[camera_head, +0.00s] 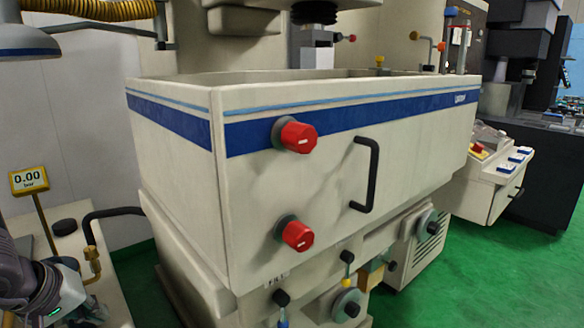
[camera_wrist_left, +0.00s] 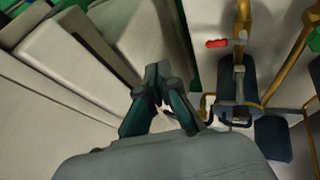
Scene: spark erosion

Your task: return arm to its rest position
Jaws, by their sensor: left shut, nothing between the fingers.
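My left arm comes in at the lower left corner of the head view. Its left gripper (camera_head: 72,298) is low there, partly cut off by the frame, beside a pale bench top. In the left wrist view the two dark green fingers of the left gripper (camera_wrist_left: 160,80) come together at the tips, shut with nothing held. My right arm and gripper are not in view.
A large cream machine tank (camera_head: 330,190) with red knobs (camera_head: 297,137) and a black handle (camera_head: 369,175) fills the middle. A yellow gauge (camera_head: 29,180) reading 0.00 stands at the left. Green floor (camera_head: 450,270) is open at right.

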